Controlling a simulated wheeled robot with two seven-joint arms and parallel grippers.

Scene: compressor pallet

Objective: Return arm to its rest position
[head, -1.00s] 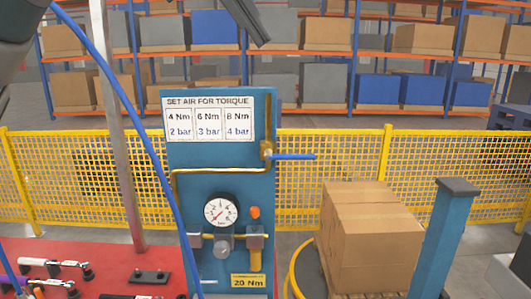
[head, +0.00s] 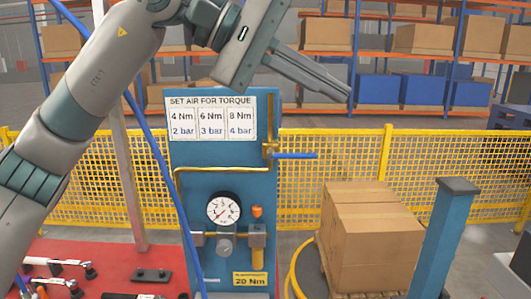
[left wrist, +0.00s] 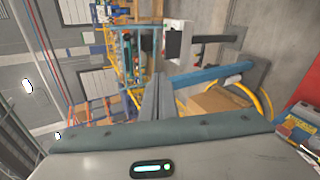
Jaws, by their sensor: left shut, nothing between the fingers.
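My left arm comes in from the left in the head view, and its gripper (head: 347,92) is raised in front of the upper part of the blue panel and the shelves. Its fingers are together and empty, pointing right and slightly down. In the left wrist view the closed fingers (left wrist: 158,82) point away from the camera with nothing held. The blue panel (head: 190,195) carries a torque chart (head: 211,115), a pressure gauge (head: 223,209) and a valve with a blue lever (head: 295,155). The lever lies level. My right gripper is out of view.
A stack of cardboard boxes (head: 370,235) stands right of the panel, beside a blue post (head: 446,238). A red table (head: 110,260) with tools is at lower left. A yellow mesh fence (head: 345,165) runs behind, with loaded shelves (head: 458,55) beyond. A blue hose (head: 160,160) hangs near the arm.

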